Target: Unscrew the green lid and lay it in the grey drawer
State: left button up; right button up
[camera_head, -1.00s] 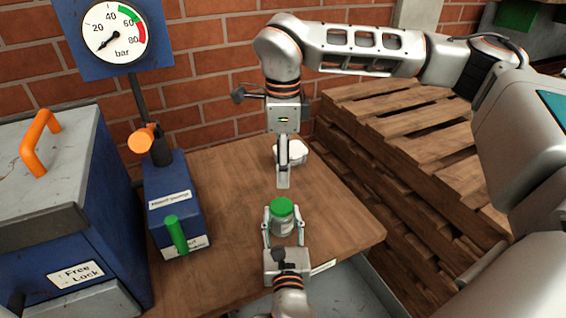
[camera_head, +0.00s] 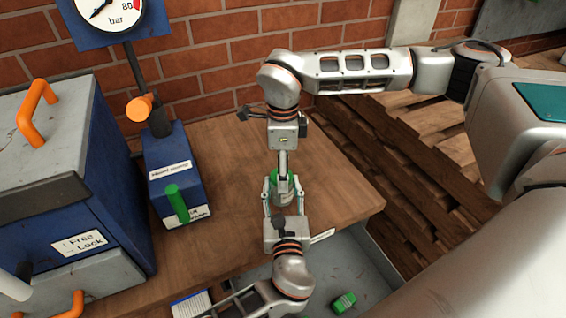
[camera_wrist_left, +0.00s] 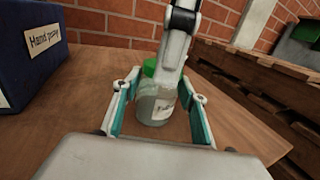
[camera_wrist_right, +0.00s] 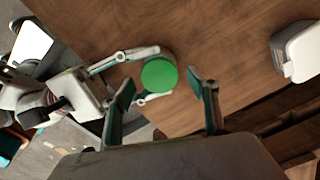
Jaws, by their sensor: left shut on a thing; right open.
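The jar (camera_wrist_left: 156,104) is clear glass with a pale label and stands upright on the wooden table; it also shows in the head view (camera_head: 283,197). Its green lid (camera_wrist_right: 159,75) is on top, partly hidden by my right gripper in the head view. My left gripper (camera_head: 281,195) is shut around the jar from the front. My right gripper (camera_wrist_right: 166,98) points down above the jar, open, with the lid between its spread fingers as seen in the right wrist view; contact is not clear. A grey drawer (camera_head: 372,290) seems to lie open below the table's front edge.
A small green object (camera_head: 344,302) and a white-and-blue pad (camera_head: 190,304) lie in the grey area below the table. A blue hand pump (camera_head: 178,175) and a blue cabinet (camera_head: 60,190) stand left. Wooden pallets (camera_head: 400,175) stand right.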

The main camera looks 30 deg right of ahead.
jog(key=c, duration=1.5)
jog(key=shift+o, duration=0.2)
jog(key=n, duration=0.3)
jog(key=shift+s+n, duration=0.1)
jog(key=shift+n, duration=1.3)
jog(key=shift+c, duration=0.2)
jog(key=shift+n, duration=1.1)
jog(key=n, duration=0.3)
jog(key=shift+s+a+f+n, duration=0.1)
jog(key=shift+s+n, duration=0.05)
jog(key=shift+n, duration=0.15)
